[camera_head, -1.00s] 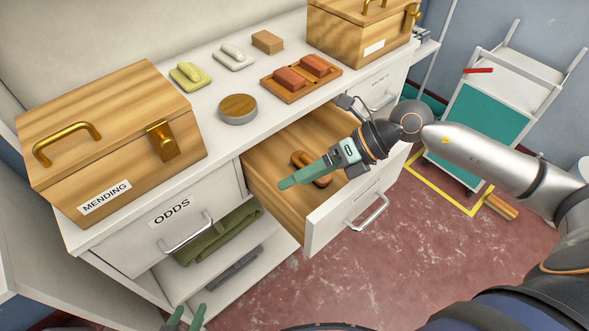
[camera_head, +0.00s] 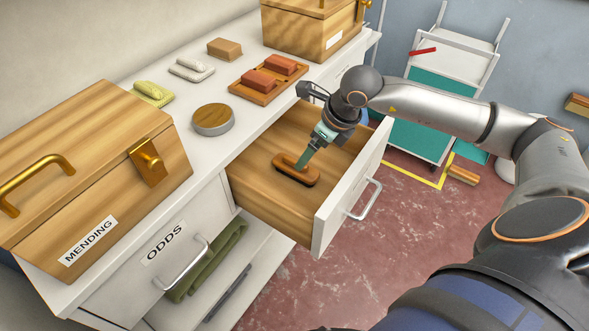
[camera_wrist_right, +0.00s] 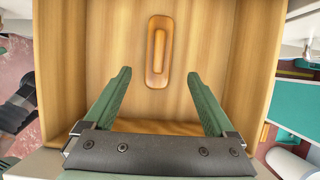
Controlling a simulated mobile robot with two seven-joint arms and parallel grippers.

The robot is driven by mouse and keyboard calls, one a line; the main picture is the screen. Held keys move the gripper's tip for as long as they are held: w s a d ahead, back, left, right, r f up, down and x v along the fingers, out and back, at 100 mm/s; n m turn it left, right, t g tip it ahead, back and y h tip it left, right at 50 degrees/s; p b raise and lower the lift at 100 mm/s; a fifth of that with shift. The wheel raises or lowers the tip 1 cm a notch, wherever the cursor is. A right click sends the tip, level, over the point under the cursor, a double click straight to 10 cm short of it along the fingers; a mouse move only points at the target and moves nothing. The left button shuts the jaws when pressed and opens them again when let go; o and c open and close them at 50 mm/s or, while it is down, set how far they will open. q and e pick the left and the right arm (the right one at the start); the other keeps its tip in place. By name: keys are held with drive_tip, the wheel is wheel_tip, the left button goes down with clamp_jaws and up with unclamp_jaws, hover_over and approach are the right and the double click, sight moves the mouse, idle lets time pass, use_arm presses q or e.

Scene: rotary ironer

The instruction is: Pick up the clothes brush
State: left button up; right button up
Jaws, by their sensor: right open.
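The clothes brush (camera_head: 284,163), brown with a rounded oblong shape, lies on the wooden floor of the open drawer (camera_head: 262,205). In the right wrist view the brush (camera_wrist_right: 158,52) lies lengthwise, beyond the fingertips and lined up with the gap between them. My right gripper (camera_head: 302,164) points down into the drawer over the brush, and its fingers hide part of it in the head view. In the right wrist view my right gripper (camera_wrist_right: 158,75) is open with nothing between its green fingers. My left gripper is not in view.
The drawer front (camera_head: 350,190) and side walls surround the brush. On the counter stand a MENDING box (camera_head: 85,160), a round tin (camera_head: 213,120), a tray of red blocks (camera_head: 268,80) and another wooden box (camera_head: 310,30). A teal-panelled cart (camera_head: 425,110) stands behind.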

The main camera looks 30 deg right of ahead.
drive_tip(key=x, duration=0.7)
drive_tip(key=shift+w+a+f, duration=0.2)
drive_tip(key=shift+f, duration=0.05)
drive_tip(key=shift+c, duration=0.2)
clamp_jaws()
drive_tip(key=shift+r, duration=0.1)
idle(0.4)
